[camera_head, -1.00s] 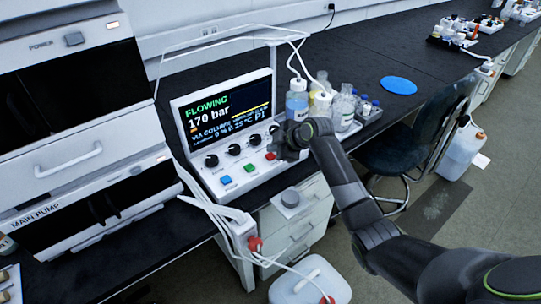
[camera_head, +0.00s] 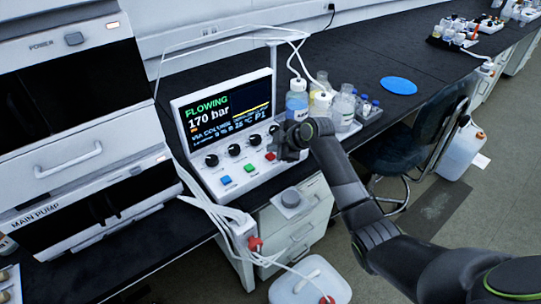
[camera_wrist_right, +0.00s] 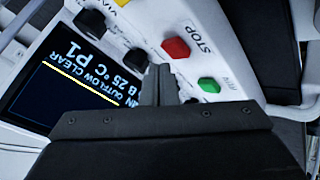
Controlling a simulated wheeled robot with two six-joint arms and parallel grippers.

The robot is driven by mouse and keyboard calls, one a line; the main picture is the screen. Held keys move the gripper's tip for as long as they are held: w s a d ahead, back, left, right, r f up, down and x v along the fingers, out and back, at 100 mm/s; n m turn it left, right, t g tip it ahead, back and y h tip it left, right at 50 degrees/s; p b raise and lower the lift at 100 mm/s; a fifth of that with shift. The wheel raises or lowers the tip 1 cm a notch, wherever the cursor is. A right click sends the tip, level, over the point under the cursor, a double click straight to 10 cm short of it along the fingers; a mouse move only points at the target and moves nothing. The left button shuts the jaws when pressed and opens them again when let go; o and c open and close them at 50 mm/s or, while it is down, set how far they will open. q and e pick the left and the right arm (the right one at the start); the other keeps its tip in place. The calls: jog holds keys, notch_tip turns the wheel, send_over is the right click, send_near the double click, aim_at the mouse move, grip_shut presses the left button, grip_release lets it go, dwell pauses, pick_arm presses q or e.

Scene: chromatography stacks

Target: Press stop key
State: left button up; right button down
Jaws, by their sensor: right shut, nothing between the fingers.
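The control panel (camera_head: 245,185) stands on the bench with its screen (camera_head: 228,118) reading "FLOWING" and "170 bar". The red stop key (camera_head: 270,156) is at the right end of its row of keys. In the right wrist view the stop key (camera_wrist_right: 176,48) has the word STOP beside it. My right gripper (camera_head: 284,150) is shut and empty, close beside the stop key. In the right wrist view its fingertips (camera_wrist_right: 160,72) lie just short of the red key in the picture. I cannot tell whether they touch the panel. My left gripper is not in view.
A green key (camera_head: 249,167) and a blue key (camera_head: 225,180) sit left of the red one, below several black knobs (camera_head: 234,149). Bottles (camera_head: 297,105) stand right of the screen. White tubes (camera_head: 215,210) hang at the panel's left. A chair (camera_head: 420,135) stands at the right.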

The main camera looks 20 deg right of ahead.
aim_at(274, 157)
jog(key=shift+f, duration=0.15)
jog(key=shift+f, duration=0.3)
jog(key=shift+f+b, duration=0.5)
jog(key=shift+f, duration=0.05)
dwell(0.8)
jog(key=shift+r, duration=0.1)
jog(key=shift+r+p, duration=0.85)
jog(key=shift+p, duration=0.05)
jog(key=shift+r, duration=0.15)
notch_tip(274, 157, up, 5)
jog(key=p, duration=0.4)
jog(key=shift+p, duration=0.35)
